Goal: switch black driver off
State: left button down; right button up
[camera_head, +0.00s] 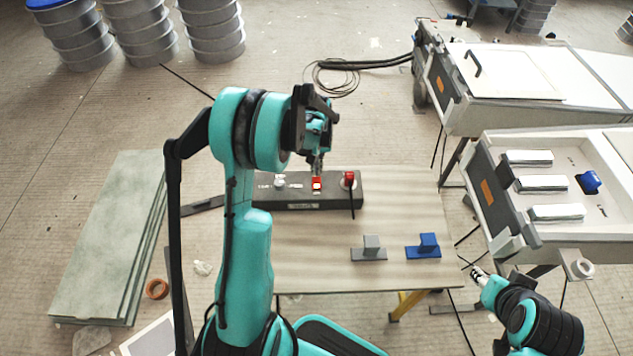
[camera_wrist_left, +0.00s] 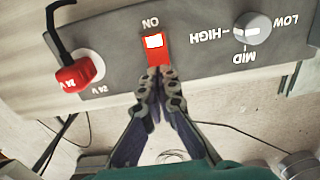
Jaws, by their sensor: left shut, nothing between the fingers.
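The black driver (camera_head: 330,197) is a dark box lying at the back of the table; it fills the top of the left wrist view (camera_wrist_left: 200,25). Its red switch (camera_head: 316,184) shows a lit white part in both views, and "ON" is printed beside it in the left wrist view (camera_wrist_left: 154,42). My left gripper (camera_head: 316,172) is shut and empty, its tips right at the switch's edge; I cannot tell whether they touch it. In the left wrist view the fingertips (camera_wrist_left: 160,78) meet just below the switch. My right gripper (camera_head: 477,272) is beyond the table's right edge, its fingers too small to judge.
A red 24 V plug (camera_wrist_left: 76,74) with a black cable and a grey LOW-MID-HIGH knob (camera_wrist_left: 254,30) flank the switch. A grey block (camera_head: 371,246) and a blue block (camera_head: 427,247) stand on the front of the table (camera_head: 310,265). White-trayed moulds (camera_head: 540,215) stand at the right.

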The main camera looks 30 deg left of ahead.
aim_at(317, 177)
pick_arm(q)
jog(key=shift+f+b, duration=0.9)
jog(key=shift+f, duration=0.15)
dwell(1.0)
jog(key=shift+r+p, duration=2.25)
jog(key=shift+r, duration=1.3)
